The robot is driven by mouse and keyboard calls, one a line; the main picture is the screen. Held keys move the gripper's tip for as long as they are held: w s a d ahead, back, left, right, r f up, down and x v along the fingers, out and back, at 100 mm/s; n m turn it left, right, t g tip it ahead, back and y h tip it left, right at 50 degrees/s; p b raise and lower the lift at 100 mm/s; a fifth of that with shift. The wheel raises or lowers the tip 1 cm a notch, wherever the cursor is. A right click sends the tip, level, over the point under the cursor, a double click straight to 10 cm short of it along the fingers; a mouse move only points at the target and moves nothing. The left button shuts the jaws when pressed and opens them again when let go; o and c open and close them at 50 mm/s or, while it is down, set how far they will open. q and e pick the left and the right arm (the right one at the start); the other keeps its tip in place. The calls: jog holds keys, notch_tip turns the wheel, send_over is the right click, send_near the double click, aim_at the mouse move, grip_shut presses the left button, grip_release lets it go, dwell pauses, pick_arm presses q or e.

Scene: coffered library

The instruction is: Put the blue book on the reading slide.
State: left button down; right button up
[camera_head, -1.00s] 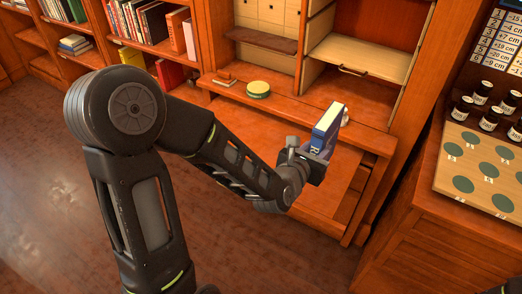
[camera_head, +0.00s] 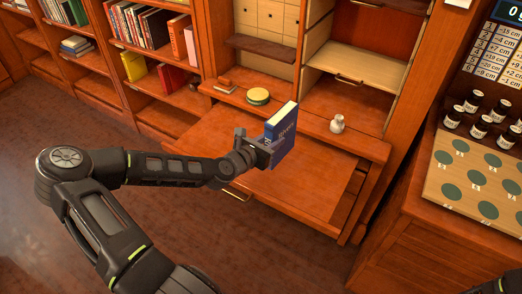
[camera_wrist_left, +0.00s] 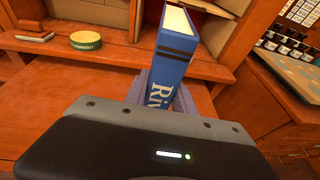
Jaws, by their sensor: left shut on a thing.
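The blue book (camera_head: 281,130) is upright in my left gripper (camera_head: 259,148), which is shut on it. In the left wrist view the book (camera_wrist_left: 175,62) shows its spine with black bands and white letters, and cream page edges on top. The left gripper (camera_wrist_left: 160,97) grips its lower part. The reading slide, a flat wooden board (camera_head: 215,140), is pulled out of the cabinet below the ledge. The book is in front of the ledge and over the slide in the picture; a gap beneath it is hard to judge. My right gripper is not in view.
On the ledge stand a round green-and-yellow tin (camera_head: 258,96), a small flat brown item (camera_head: 225,86) and a small whitish jar (camera_head: 337,124). A pale hinged flap (camera_head: 355,62) juts out above. At right, a cabinet carries dark bottles (camera_head: 472,102) and a board with green discs (camera_head: 475,170).

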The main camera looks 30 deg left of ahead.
pick_arm(q)
jog(key=s+a+r+n+y, duration=0.1)
jog(key=a+r, duration=0.2)
jog(key=a, duration=0.5)
jog(key=shift+s+a+r, duration=0.2)
notch_tip(320, 180, down, 6)
jog(key=shift+f, duration=0.1)
jog(key=shift+f, duration=1.9)
jog(key=shift+f, duration=0.15)
jog(key=c, duration=1)
grip_release()
jog(key=shift+c, duration=0.2)
